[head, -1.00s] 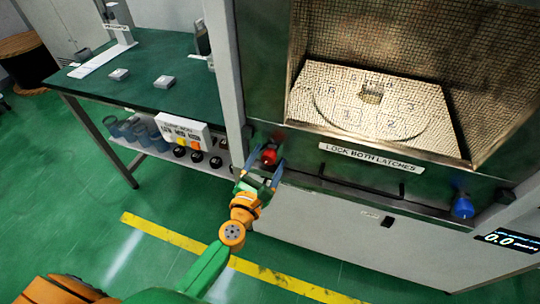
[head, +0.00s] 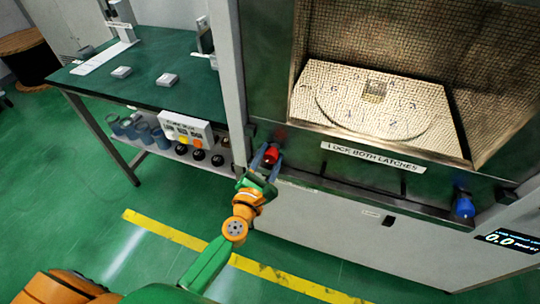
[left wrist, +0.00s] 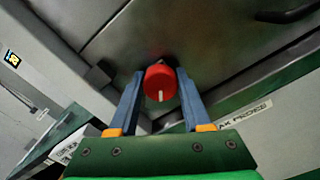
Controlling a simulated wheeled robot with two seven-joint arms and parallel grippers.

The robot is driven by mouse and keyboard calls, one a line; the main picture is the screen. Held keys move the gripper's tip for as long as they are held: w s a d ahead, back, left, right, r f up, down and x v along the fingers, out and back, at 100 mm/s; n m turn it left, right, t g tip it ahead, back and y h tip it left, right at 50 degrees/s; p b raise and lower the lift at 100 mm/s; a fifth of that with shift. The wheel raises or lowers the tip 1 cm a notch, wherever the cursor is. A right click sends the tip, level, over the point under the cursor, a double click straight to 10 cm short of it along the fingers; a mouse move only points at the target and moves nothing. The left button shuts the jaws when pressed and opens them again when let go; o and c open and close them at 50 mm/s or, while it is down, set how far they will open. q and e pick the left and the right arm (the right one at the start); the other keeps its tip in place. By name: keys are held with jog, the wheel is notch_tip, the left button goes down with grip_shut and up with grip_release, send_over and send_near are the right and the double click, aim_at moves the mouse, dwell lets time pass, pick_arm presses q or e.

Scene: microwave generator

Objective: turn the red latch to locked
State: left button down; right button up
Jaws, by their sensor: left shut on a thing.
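The red latch (head: 271,155) is a round knob on the lower left of the microwave chamber's front frame. In the left wrist view the red latch (left wrist: 160,82) shows a white mark on its face, near the lower edge. My left gripper (head: 266,158) is at the latch, with one blue finger on each side of it, shut on it. In the left wrist view the left gripper's fingers (left wrist: 160,92) flank the knob. My right gripper is not in view.
A blue latch (head: 464,206) sits at the frame's lower right. A "LOCK BOTH LATCHES" label (head: 372,157) is between them. A green bench (head: 150,75) with a small control box (head: 186,129) below its top stands left. A grey post (head: 228,80) rises close left of the gripper.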

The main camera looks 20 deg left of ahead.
pick_arm(q)
jog(key=m+p, duration=0.1)
jog(key=m, duration=0.3)
jog(key=m+p, duration=0.1)
jog(key=m, duration=0.3)
jog(key=shift+r+m, duration=0.1)
jog(key=shift+m, duration=0.3)
jog(key=m+p, duration=0.1)
jog(key=m, duration=0.3)
jog(key=shift+m+p, duration=0.7)
jog(key=shift+m, duration=1.3)
jog(key=shift+c, duration=1.8)
grip_release()
jog(key=shift+w, duration=0.1)
